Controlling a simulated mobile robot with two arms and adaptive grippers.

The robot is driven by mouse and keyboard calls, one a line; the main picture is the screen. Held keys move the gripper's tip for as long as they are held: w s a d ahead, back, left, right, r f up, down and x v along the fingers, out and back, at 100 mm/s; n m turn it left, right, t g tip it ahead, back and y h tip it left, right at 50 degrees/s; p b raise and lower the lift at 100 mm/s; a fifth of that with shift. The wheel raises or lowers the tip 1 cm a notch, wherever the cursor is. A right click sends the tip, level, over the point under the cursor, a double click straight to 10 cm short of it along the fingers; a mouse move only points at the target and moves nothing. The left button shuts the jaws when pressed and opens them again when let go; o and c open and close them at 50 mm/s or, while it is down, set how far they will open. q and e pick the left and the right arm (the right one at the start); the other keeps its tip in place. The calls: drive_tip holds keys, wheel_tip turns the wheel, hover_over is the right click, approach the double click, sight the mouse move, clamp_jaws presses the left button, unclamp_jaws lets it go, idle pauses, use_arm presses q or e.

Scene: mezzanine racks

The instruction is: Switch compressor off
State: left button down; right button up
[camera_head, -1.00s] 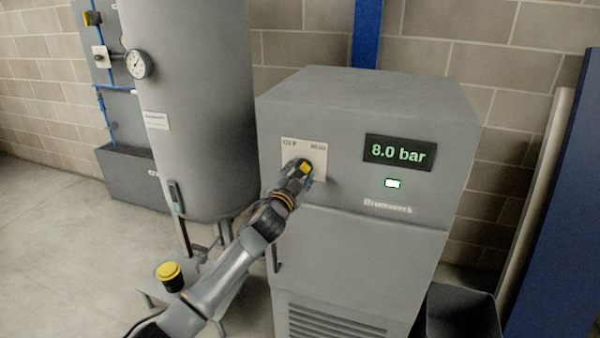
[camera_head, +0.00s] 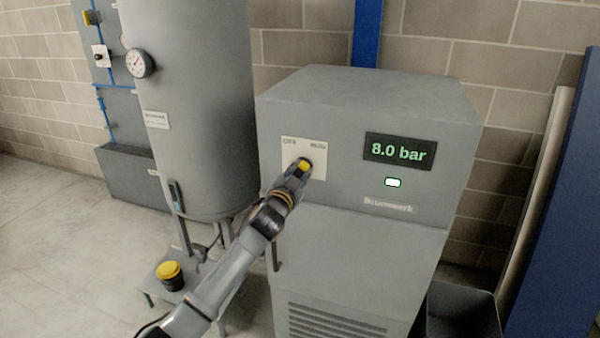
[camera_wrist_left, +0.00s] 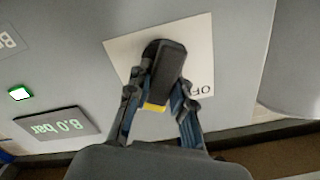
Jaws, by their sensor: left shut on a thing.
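The grey compressor (camera_head: 360,235) stands in the middle of the head view. Its display (camera_head: 398,151) reads 8.0 bar, and a light (camera_head: 392,183) below glows pale green-white. A pale switch plate (camera_head: 318,150) on its front is marked OFF at its left. My left gripper (camera_head: 304,168) is at the plate, shut on the black rotary switch (camera_wrist_left: 168,62), which shows between the fingers in the left wrist view. The gripper covers most of the switch in the head view, so its exact setting is hard to tell. My right gripper is not in view.
A tall grey tank (camera_head: 195,110) with a round gauge (camera_head: 139,63) stands close at the left. A yellow-topped black knob (camera_head: 169,273) sits low at the left. A dark bin (camera_head: 462,312) and a blue post (camera_head: 560,210) are at the right.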

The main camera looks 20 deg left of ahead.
use_arm(q)
drive_tip(key=n, duration=0.3)
drive_tip(key=shift+a+n, duration=0.1)
drive_tip(key=shift+n, duration=0.2)
drive_tip(key=n, duration=0.3)
drive_tip(key=shift+a+n, duration=0.1)
drive_tip(key=shift+n, duration=0.2)
drive_tip(key=n+p, duration=0.1)
drive_tip(key=n, duration=0.3)
drive_tip(key=shift+a, duration=0.15)
drive_tip(key=shift+a+n, duration=0.1)
drive_tip(key=shift+n, duration=1.3)
drive_tip(key=shift+f, duration=0.1)
drive_tip(key=c, duration=1.2)
unclamp_jaws()
drive_tip(key=shift+o, duration=0.2)
